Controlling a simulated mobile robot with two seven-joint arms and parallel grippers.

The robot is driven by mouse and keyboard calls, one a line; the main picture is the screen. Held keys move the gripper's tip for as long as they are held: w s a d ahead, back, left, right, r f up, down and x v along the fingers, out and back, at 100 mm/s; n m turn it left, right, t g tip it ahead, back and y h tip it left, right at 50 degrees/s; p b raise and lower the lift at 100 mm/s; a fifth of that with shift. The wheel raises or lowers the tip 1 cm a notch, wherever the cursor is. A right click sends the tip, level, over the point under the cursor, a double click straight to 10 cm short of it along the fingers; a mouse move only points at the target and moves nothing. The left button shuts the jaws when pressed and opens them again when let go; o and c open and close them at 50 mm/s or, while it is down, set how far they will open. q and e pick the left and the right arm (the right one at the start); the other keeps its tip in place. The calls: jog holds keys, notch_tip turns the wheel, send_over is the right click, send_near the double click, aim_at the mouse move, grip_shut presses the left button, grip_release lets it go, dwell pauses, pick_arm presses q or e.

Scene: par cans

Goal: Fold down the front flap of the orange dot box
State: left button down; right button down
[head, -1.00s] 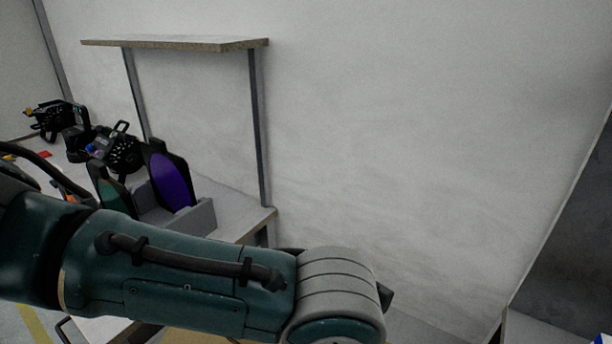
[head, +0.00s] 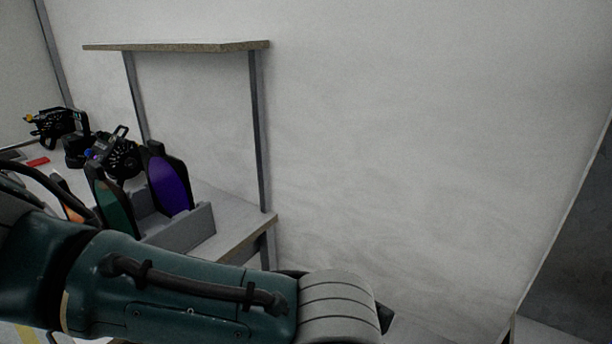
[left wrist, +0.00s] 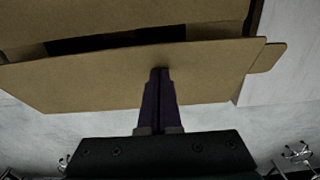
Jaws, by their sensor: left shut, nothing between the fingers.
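In the left wrist view, a brown cardboard box shows from close up, with a wide flap (left wrist: 100,82) spanning the picture. Behind the flap is a dark gap into the box. No orange dot shows, so I cannot tell the box's marking. My left gripper (left wrist: 160,72) is shut and empty, with its dark fingertips at the middle of the flap, seeming to touch it. In the head view my left arm crosses the bottom; its gripper and the box are out of sight there. My right gripper is in neither view.
In the head view, a bench (head: 240,232) at left carries a grey holder (head: 185,230) with a purple-faced panel (head: 168,185) and a green-faced panel (head: 113,208). Black devices (head: 60,125) stand behind. A shelf (head: 180,46) is above. A bare wall fills the right.

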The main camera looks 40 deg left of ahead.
pick_arm(q)
jog(key=shift+f+b, duration=1.45)
jog(key=shift+f, duration=0.4)
jog(key=shift+r, duration=0.1)
notch_tip(320, 180, up, 12)
jog(key=p, duration=1.2)
